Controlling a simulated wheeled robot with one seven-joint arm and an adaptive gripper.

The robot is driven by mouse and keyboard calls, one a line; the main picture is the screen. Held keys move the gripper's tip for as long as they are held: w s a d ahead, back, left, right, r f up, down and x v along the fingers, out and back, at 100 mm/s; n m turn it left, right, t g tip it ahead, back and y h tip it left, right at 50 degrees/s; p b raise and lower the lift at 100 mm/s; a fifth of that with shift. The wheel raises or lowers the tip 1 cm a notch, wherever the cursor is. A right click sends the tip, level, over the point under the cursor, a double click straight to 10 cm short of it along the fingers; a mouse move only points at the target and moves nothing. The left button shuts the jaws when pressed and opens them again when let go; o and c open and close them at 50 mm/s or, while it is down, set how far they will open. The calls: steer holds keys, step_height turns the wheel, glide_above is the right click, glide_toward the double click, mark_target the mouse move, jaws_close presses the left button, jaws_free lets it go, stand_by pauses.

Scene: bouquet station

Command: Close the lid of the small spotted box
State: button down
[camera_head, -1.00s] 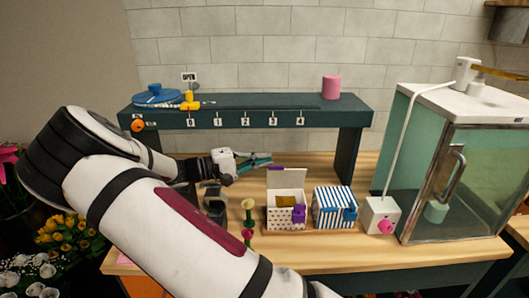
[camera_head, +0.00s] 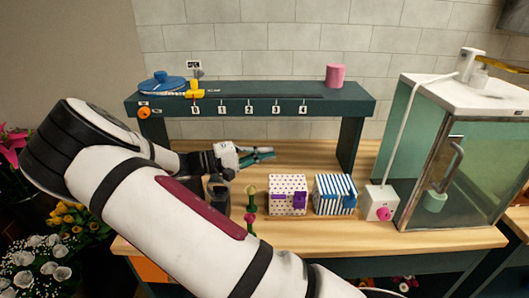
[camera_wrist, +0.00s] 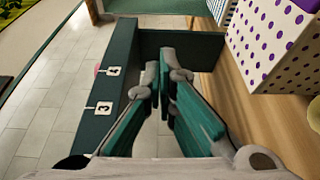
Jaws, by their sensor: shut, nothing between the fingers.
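The small spotted box (camera_head: 287,202) stands on the wooden table, white with purple dots and a purple latch piece (camera_head: 301,201) at its front right. Its lid (camera_head: 287,182) looks down over the top in the head view. The box also shows at the upper right of the wrist view (camera_wrist: 272,48). My gripper (camera_head: 272,154) is behind and left of the box, above the table, apart from it. In the wrist view its teal fingers (camera_wrist: 160,70) meet at the tips with nothing between them.
A blue striped box (camera_head: 334,195) stands just right of the spotted box, then a white block with a pink knob (camera_head: 382,203) and a glass cabinet (camera_head: 450,170). A dark numbered shelf (camera_head: 250,105) spans behind.

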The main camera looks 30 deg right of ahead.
step_height(320, 180, up, 5)
steer(key=p, duration=0.2)
steer(key=w+a+f+b, duration=0.3)
steer(key=w+a+f, duration=0.1)
steer(key=a, duration=0.3)
steer(key=shift+w+a+f+b, duration=0.2)
steer(key=shift+w+a+b, duration=0.2)
steer(key=shift+w, duration=0.3)
